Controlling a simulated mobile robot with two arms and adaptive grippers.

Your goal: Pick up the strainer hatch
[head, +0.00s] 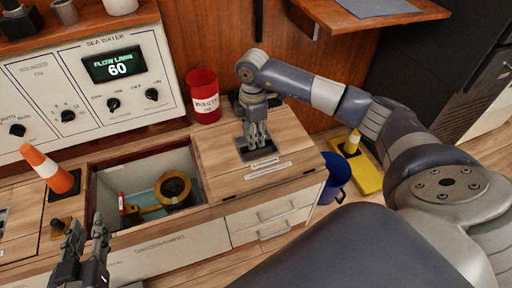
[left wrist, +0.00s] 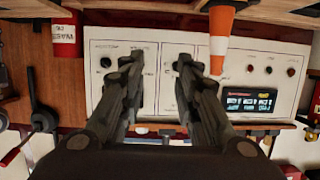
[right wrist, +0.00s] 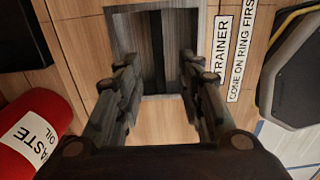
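The strainer hatch (head: 218,150) is a wooden panel lying flat on the counter, right of an open bay. The right wrist view shows its wood up close (right wrist: 85,50), with a square grey recess (right wrist: 123,22) and a label (right wrist: 220,50) partly reading "TRAINER". My right gripper (head: 258,143) points down over the hatch at the recess. Its fingers (right wrist: 160,80) are apart with nothing visibly gripped; I cannot tell whether they touch the recess. My left gripper (head: 87,238) is open and empty at the front left; its fingers also show in the left wrist view (left wrist: 154,70).
The open bay (head: 214,200) holds a yellow ring-shaped part (head: 174,188). A red waste oil can (head: 203,96) stands behind the hatch. An orange cone (head: 48,169) is at left, near the control panel (head: 140,62). A blue bucket (head: 335,172) is at right, below counter level.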

